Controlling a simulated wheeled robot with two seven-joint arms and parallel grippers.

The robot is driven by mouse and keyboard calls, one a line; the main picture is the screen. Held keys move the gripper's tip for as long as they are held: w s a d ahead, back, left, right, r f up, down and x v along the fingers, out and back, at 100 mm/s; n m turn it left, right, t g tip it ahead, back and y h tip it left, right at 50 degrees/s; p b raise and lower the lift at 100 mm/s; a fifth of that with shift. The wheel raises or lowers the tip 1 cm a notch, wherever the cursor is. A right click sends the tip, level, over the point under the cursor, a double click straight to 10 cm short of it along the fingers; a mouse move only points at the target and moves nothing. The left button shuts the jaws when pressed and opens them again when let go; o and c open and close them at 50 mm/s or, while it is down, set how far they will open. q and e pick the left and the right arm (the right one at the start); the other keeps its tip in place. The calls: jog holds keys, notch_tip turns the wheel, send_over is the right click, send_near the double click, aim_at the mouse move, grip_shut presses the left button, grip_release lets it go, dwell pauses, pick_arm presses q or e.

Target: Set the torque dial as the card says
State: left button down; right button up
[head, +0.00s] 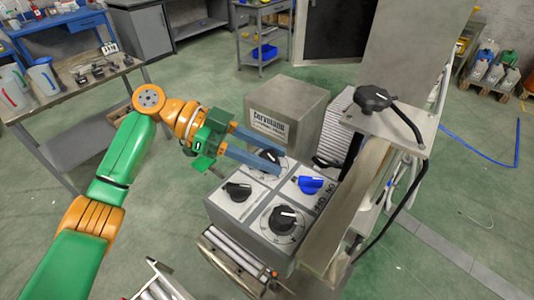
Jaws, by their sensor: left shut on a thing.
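A grey control panel (227,207) carries several knobs. The far black dial (268,157), with a pale scale around it, sits between the two blue-grey fingers of my left gripper (281,159), which is shut on it. The pointer and scale of that dial are partly hidden by the fingers. A black knob (238,191) is at the panel's left, a blue knob (310,184) at its right, and a black dial (284,218) with a round scale at the front. A white label (268,127) is on the grey box behind; its small print is too small to read. My right gripper is out of view.
The grey box (300,98) stands right behind the panel. A metal frame (345,205) with a black handle (372,98) rises close on the right. A workbench (70,98) with cups is at the left. Green floor lies open around.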

aim_at(261, 154)
pick_arm(q)
jog(key=shift+f+m+g+y, duration=0.1)
jog(key=shift+m+g+y, duration=0.2)
jog(key=shift+m+g, duration=0.1)
jog(key=shift+c, duration=2.3)
grip_release()
jog(key=b+v, duration=0.1)
jog(key=v, duration=0.5)
jog(key=shift+w+a+b, duration=0.15)
jog(key=shift+b, duration=0.25)
jog(key=shift+a+r, duration=0.2)
jog(key=shift+a, duration=0.1)
